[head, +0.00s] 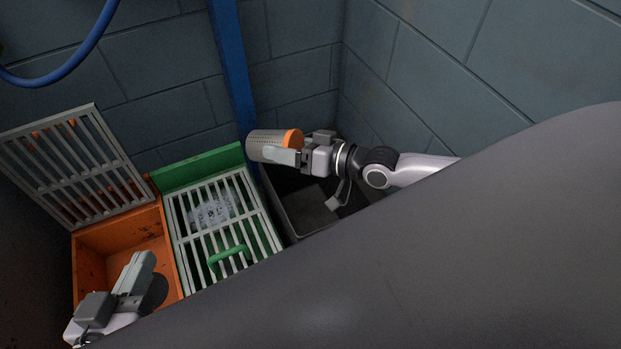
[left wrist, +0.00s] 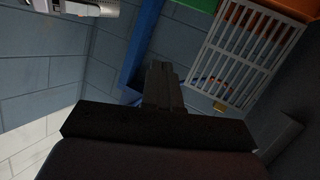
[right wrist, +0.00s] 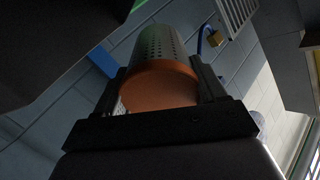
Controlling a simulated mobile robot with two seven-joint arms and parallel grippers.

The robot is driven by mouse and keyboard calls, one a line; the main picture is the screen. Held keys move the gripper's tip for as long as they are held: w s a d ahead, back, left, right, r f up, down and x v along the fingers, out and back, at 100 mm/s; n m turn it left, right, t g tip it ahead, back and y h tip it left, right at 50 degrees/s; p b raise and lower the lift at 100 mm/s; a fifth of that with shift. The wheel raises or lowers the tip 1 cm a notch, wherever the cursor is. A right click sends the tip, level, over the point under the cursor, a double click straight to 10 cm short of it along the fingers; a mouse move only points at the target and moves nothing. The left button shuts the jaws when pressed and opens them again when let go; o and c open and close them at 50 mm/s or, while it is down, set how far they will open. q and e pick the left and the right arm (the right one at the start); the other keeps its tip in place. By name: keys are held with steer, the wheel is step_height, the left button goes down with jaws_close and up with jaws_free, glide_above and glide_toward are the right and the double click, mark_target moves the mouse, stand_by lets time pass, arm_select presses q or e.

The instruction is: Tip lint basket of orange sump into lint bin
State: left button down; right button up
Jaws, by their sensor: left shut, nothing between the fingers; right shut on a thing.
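The lint basket (head: 266,146) is a grey perforated cylinder with an orange end. It lies on its side in my right gripper (head: 292,150), which is shut on it near the orange end. The right wrist view shows the basket's orange end (right wrist: 160,86) between the fingers. The basket is above the left rim of the dark lint bin (head: 300,226); its open end and contents are hidden. The orange sump (head: 121,233) stands at the left with its grate (head: 72,165) raised. My left gripper (head: 143,264) is shut and empty over the sump's front part.
A green sump (head: 197,169) with its grate closed and a green handle (head: 229,255) stands between the orange sump and the bin. A blue post (head: 232,75) rises behind. Block walls close the back and right. A large grey surface (head: 420,260) hides the lower right.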

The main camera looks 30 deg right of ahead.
mark_target(286, 137)
steer(key=shift+s+d+t+y+b, duration=0.4)
steer(key=shift+t+b, duration=0.1)
steer(key=shift+b, duration=1)
steer(key=shift+r, duration=0.3)
arm_select(q)
steer(key=shift+s+a+m+t+y, duration=0.2)
steer(key=shift+a+m+t, duration=0.15)
steer(key=shift+a, duration=0.2)
steer(key=shift+s+a+m+t+y, duration=0.15)
steer(key=shift+a+m+t, duration=0.15)
steer(key=shift+a, duration=0.2)
arm_select(e)
steer(key=shift+s+d+r+t+y, duration=0.1)
steer(key=shift+s+r+t+y, duration=0.05)
steer(key=shift+r+t+y, duration=0.5)
steer(key=shift+s+d+r+t+y, duration=0.2)
steer(key=shift+r+t+y, duration=0.15)
steer(key=shift+t, duration=0.3)
